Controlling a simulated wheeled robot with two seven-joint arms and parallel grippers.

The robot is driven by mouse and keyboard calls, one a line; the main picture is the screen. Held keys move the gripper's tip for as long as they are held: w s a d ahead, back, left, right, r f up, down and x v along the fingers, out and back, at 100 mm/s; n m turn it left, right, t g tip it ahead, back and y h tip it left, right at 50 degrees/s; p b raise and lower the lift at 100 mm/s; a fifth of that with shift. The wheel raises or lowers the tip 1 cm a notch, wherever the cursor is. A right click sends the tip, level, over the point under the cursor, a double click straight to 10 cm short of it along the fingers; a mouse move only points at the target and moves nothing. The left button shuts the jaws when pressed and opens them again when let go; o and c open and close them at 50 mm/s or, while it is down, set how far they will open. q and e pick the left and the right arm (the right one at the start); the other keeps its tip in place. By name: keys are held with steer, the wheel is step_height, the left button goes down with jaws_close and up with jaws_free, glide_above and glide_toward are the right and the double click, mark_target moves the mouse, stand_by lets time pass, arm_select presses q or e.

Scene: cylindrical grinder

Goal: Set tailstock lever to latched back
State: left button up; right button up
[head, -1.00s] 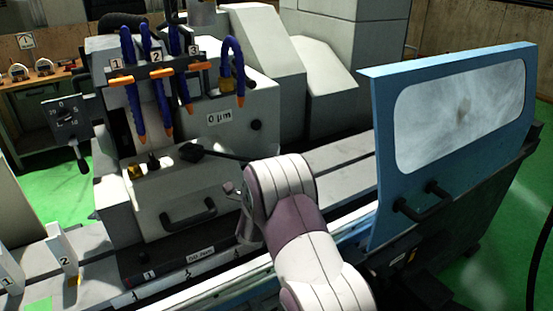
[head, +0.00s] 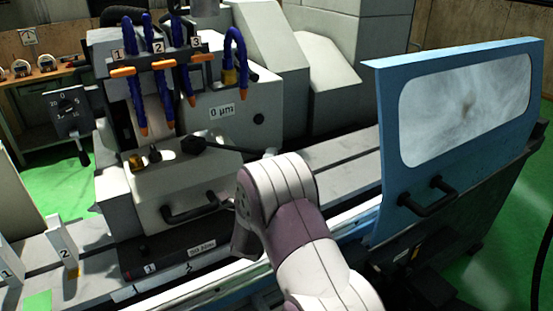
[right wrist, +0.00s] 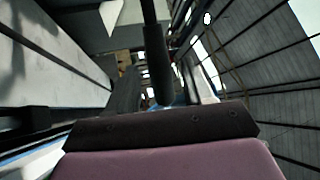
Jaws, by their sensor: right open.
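My right gripper (head: 244,242) is open, in front of the unit and mostly hidden by my own wrist. No contact with the lever shows. My left gripper is not in view.
A blue door with a window (head: 465,105) and black handle (head: 428,200) stands at the right. A black bar handle (head: 192,210) is on the unit's front. Blue hoses with orange nozzles (head: 160,80) stand above. A dial with a lever (head: 70,112) is at the left.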

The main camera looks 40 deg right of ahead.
steer(key=b+v, duration=0.2)
steer(key=v, duration=0.6)
steer(key=shift+s+a, duration=0.2)
